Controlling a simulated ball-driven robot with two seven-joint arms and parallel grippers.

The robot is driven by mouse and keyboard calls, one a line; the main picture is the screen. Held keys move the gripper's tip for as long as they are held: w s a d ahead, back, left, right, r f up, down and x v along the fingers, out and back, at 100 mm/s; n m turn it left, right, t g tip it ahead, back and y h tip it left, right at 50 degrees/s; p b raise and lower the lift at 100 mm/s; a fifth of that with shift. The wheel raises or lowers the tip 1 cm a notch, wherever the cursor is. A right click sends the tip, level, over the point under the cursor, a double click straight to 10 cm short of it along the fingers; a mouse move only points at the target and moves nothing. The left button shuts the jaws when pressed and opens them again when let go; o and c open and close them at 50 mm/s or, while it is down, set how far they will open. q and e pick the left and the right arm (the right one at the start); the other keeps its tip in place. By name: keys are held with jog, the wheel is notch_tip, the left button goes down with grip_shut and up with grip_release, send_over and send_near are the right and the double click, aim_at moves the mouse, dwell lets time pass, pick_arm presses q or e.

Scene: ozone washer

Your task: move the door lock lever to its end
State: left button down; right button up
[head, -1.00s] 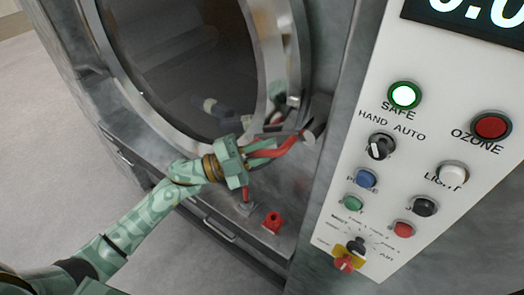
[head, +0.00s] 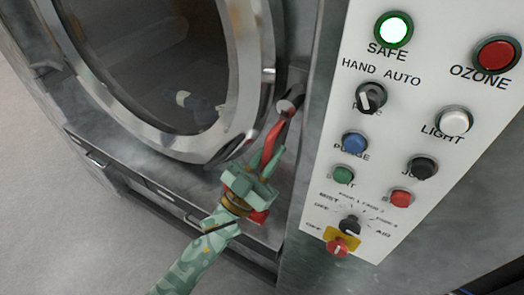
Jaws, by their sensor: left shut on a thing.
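The door lock lever (head: 274,137) is a red bar beside the lower right of the round washer door (head: 150,70). My left gripper (head: 266,160), pale green, is shut on the lever's lower part. Its fingers hide the lever's end. My right gripper is not in view.
A white control panel (head: 325,150) with buttons, knobs and a lit green SAFE lamp (head: 393,29) stands to the right. A red fitting (head: 259,217) sits just below my gripper, partly hidden. Open floor (head: 60,200) lies to the left.

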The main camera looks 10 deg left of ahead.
pick_arm(q)
jog(key=shift+s+d+n+t+y, duration=0.1)
jog(key=shift+d+n+t+y, duration=0.2)
jog(key=shift+n+t+y, duration=0.45)
jog(key=shift+s+d+n+t+y, duration=0.1)
jog(key=shift+d+n+t+y, duration=0.3)
jog(key=shift+n, duration=0.55)
jog(key=shift+a+y, duration=0.1)
jog(key=shift+y, duration=0.25)
jog(key=c, duration=1.4)
grip_release()
jog(key=shift+o, duration=0.2)
jog(key=b+v, duration=0.5)
jog(key=v, duration=1.1)
jog(key=shift+f, duration=0.25)
